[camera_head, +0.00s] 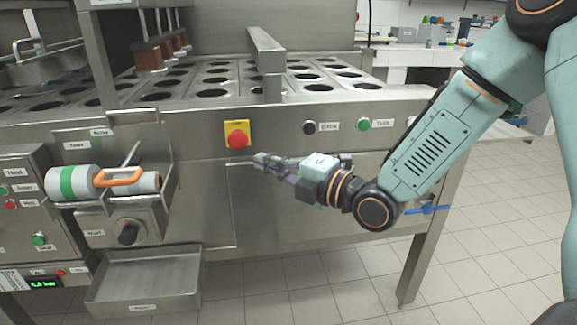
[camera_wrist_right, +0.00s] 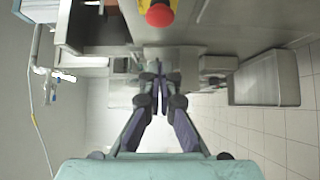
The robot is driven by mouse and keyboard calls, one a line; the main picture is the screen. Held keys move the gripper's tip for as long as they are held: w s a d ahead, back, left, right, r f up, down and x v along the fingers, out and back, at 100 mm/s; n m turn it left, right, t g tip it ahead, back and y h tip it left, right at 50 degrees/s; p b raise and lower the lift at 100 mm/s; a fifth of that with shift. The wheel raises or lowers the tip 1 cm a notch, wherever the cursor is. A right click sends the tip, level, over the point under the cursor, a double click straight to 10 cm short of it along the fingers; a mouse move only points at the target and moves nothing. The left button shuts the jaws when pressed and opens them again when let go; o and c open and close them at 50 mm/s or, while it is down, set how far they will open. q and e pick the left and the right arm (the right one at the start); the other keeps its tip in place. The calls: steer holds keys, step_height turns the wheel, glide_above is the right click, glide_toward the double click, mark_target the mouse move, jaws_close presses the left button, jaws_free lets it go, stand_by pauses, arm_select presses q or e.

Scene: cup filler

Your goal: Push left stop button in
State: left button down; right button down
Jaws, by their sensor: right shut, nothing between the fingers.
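The red stop button (camera_head: 237,139) sits on a yellow square plate (camera_head: 229,125) on the front panel of the steel machine. In the right wrist view the red button (camera_wrist_right: 160,15) shows at the top edge, beyond the fingers. My right gripper (camera_head: 259,160) is shut and empty. Its fingertips are just below and to the right of the button in the head view, and I see no contact. The shut fingertips also show in the middle of the right wrist view (camera_wrist_right: 159,90). My left gripper is not in view.
A black button (camera_head: 310,127) and a green button (camera_head: 363,124) are on the panel to the right. A holder with a green-banded roll (camera_head: 73,182), a black knob (camera_head: 129,232) and a steel tray (camera_head: 145,280) are at the left. The floor below is clear.

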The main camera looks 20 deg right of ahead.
steer(key=p+v, duration=0.2)
steer(key=v, duration=0.2)
steer(key=shift+s+d, duration=0.15)
steer(key=shift+s, duration=0.15)
stand_by(0.4)
